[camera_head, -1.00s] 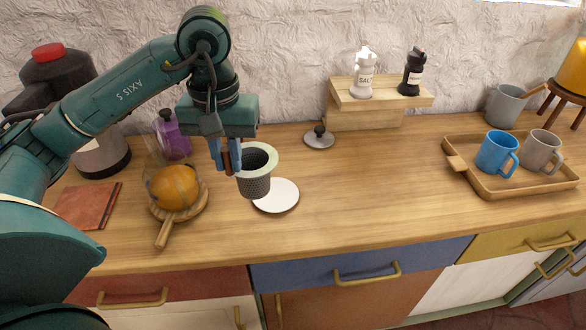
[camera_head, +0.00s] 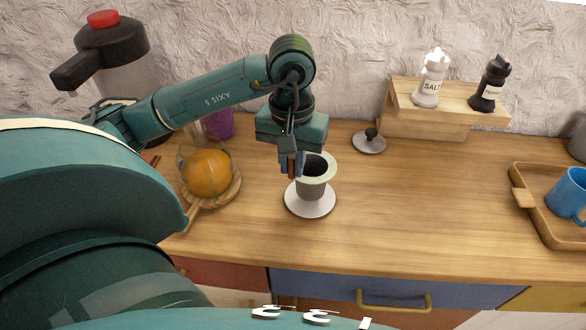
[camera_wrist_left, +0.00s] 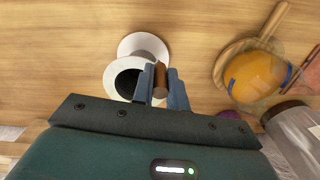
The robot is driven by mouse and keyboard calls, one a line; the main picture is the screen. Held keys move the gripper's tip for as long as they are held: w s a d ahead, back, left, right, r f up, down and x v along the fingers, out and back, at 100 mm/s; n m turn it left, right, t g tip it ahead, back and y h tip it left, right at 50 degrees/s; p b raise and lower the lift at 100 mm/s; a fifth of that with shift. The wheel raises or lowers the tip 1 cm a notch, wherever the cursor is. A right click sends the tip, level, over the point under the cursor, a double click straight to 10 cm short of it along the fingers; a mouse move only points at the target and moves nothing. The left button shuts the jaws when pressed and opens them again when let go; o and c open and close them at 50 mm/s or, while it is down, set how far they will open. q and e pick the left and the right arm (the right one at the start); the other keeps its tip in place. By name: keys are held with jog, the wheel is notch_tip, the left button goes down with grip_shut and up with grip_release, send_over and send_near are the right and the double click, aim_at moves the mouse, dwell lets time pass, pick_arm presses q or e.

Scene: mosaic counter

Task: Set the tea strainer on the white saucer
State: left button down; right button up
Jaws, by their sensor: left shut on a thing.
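The tea strainer is a dark mesh cup with a pale rim (camera_head: 322,169); it also shows in the left wrist view (camera_wrist_left: 117,80). My left gripper (camera_head: 293,168) is shut on the strainer's brown handle (camera_wrist_left: 160,80). The strainer is upright over the white saucer (camera_head: 310,207), which also shows in the wrist view (camera_wrist_left: 144,41). The strainer hides the saucer's middle, and I cannot tell whether its base touches the saucer. My right gripper is not in view.
An orange fruit (camera_head: 207,173) under a clear cover sits on a round wooden board to the left. A grey lid (camera_head: 369,143) lies behind the saucer. A wooden tray (camera_head: 552,233) with a blue mug stands at the right. The counter between is clear.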

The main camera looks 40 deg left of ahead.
pick_arm(q)
notch_tip(320, 180, down, 2)
jog(key=shift+f, duration=0.1)
jog(key=shift+f, duration=0.2)
jog(key=c, duration=1.4)
grip_release()
jog(key=shift+r, duration=0.1)
